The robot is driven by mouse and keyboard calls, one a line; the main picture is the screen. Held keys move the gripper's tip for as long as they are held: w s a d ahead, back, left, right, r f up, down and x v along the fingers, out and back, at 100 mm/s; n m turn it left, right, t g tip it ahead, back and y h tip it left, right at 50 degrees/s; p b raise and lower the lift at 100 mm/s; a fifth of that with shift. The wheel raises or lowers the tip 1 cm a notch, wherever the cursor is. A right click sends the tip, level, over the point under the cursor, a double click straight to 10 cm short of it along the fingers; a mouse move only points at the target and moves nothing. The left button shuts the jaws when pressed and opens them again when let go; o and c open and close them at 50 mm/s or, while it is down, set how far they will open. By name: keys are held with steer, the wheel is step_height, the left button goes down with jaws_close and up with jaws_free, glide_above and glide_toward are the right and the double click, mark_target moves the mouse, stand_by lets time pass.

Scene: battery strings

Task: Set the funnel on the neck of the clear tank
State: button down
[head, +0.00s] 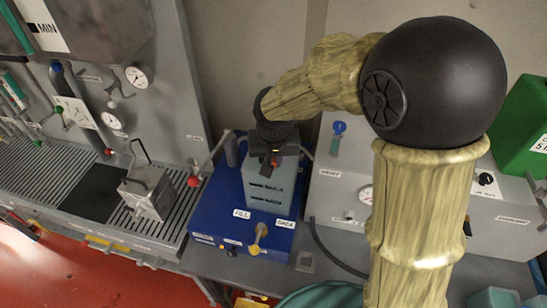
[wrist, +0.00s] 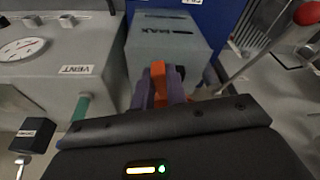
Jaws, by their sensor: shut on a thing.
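The tank (head: 270,193) is a grey, boxy container with dark level marks, standing on a blue base (head: 210,215). It also shows in the wrist view (wrist: 150,38), with a MAX mark on its face. My gripper (head: 273,160) is at the top of the tank in the head view. In the wrist view its dark purple fingers (wrist: 160,88) are shut on an orange part (wrist: 158,78), close against the tank. No funnel cone is clearly visible, so I cannot tell whether the orange part belongs to the funnel. The tank's neck is hidden.
A red-knobbed lever (head: 193,181) stands left of the tank, close to a grey upright cylinder (head: 231,150). A metal container with a handle (head: 147,193) sits on the grating at left. A yellow tap (head: 256,240) is on the base front.

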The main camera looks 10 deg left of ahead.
steer(key=c, duration=1.3)
jaws_free()
steer(key=shift+c, duration=0.2)
steer(key=shift+r, duration=0.1)
steer(key=b+v, duration=0.3)
steer(key=v, duration=1.4)
steer(key=shift+b, duration=0.3)
steer(key=s+d+f+m+b, duration=0.1)
steer(key=s+d+f, duration=0.2)
steer(key=d+f, duration=0.7)
steer(key=s+d+f+b, duration=0.2)
steer(key=d+f, duration=0.8)
steer(key=f, duration=0.5)
steer(key=shift+s+f+m, duration=0.3)
steer(key=shift+s+m, duration=0.1)
steer(key=shift+s, duration=0.3)
